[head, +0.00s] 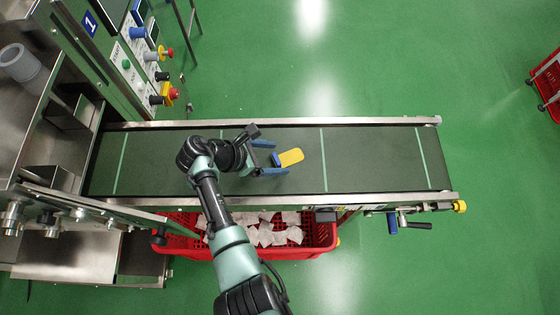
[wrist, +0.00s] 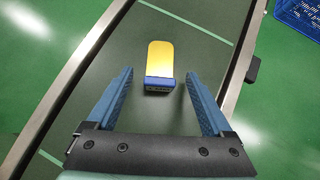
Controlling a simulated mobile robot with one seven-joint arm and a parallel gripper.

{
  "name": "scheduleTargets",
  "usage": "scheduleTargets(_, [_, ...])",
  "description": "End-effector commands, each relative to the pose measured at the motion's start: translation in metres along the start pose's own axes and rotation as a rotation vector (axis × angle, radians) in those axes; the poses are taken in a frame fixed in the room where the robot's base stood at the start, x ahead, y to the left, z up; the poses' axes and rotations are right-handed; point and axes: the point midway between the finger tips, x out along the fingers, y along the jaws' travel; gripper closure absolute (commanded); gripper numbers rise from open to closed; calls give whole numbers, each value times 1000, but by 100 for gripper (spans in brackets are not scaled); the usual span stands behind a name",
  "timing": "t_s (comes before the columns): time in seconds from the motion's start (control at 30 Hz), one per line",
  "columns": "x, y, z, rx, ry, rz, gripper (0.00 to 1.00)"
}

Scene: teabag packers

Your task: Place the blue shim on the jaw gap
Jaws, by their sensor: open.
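A small flat piece with a yellow tab and a blue block end lies on the dark conveyor belt (head: 380,158), and I take it for the blue shim (head: 291,157). In the wrist view the shim (wrist: 161,60) is centred, its blue end facing my gripper. My gripper (head: 279,158) is open above the belt, one blue finger to either side of the shim's blue end. In the wrist view neither finger touches it. I cannot make out the jaw gap in either view.
A steel machine (head: 40,130) with a control panel (head: 140,60) stands at the left. A red crate (head: 325,236) of white teabags sits below the belt's near side. Metal rails (head: 290,120) edge the belt. The belt to the right is clear.

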Motion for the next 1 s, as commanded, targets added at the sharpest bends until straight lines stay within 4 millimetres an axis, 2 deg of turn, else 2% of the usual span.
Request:
scheduleTargets(0.03, [12,0,-4,1,1,-1,15])
scheduleTargets(0.1, [17,-1,-3,1,1,-1,15])
scheduleTargets(0.37, [18,0,0,0,1,0,15])
scheduleTargets(0.47, [18,0,0,0,1,0,29])
scheduleTargets(0.83, [18,0,0,0,1,0,96])
scheduleTargets(0.87, [18,0,0,0,1,0,100])
scheduleTargets(1.0, [18,0,0,0,0,0,100])
